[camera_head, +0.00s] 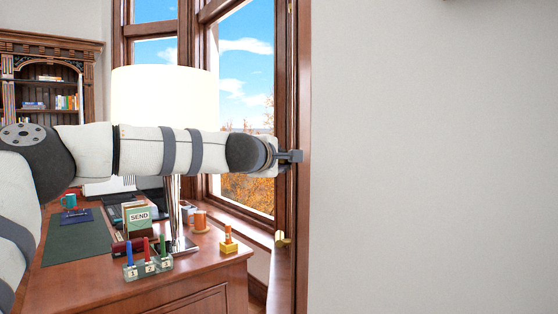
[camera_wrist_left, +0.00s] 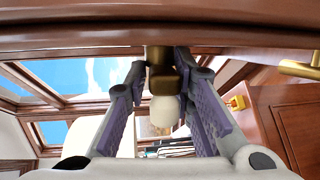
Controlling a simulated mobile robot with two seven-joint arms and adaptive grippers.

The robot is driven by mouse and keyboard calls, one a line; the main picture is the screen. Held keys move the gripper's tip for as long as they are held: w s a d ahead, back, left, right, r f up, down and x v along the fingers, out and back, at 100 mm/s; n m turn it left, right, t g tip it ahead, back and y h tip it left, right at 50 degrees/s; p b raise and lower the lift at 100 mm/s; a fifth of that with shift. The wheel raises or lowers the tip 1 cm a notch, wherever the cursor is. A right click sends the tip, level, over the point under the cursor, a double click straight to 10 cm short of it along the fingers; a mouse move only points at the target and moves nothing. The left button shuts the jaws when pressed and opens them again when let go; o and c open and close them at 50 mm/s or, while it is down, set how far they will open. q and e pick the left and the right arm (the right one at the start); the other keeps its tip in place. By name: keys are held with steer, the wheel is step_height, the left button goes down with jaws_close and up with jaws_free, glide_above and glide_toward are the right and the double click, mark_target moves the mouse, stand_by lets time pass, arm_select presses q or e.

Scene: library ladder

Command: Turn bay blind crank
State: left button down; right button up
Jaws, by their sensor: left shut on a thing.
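The blind crank (camera_wrist_left: 160,80) shows in the left wrist view as a brass piece with a rounded white knob, below the wooden window frame. My left gripper (camera_wrist_left: 163,108) has its two purple-padded fingers on either side of it and is shut on it. In the head view, my left gripper (camera_head: 291,157) is at the wooden frame at the right side of the bay window, and the crank is hidden there. My right gripper is in neither view.
A desk (camera_head: 205,262) with a white-shaded lamp (camera_head: 165,95), numbered coloured pens (camera_head: 148,268) and a yellow-orange item (camera_head: 228,243) stands below my left arm. A separate brass handle (camera_head: 281,239) is low on the window frame. Bare wall (camera_head: 430,160) fills the right.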

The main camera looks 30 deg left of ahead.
arm_select(q)
steer(key=shift+r+g, duration=0.25)
steer(key=shift+g, duration=0.05)
steer(key=shift+w+r+n+g+h, duration=0.15)
steer(key=shift+n+g+h, duration=0.2)
steer(key=shift+g, duration=0.55)
steer(key=shift+w+a+n+g+h+b, duration=0.15)
steer(key=shift+n+g+h+b, duration=0.1)
steer(key=shift+g+b, duration=0.4)
steer(key=shift+r+g+h, duration=0.2)
steer(key=shift+g+h, duration=0.2)
steer(key=shift+g, duration=0.55)
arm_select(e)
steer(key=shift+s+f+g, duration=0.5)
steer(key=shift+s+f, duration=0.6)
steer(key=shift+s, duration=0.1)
arm_select(q)
steer(key=c, duration=1.4)
jaws_free()
steer(key=shift+a, duration=0.1)
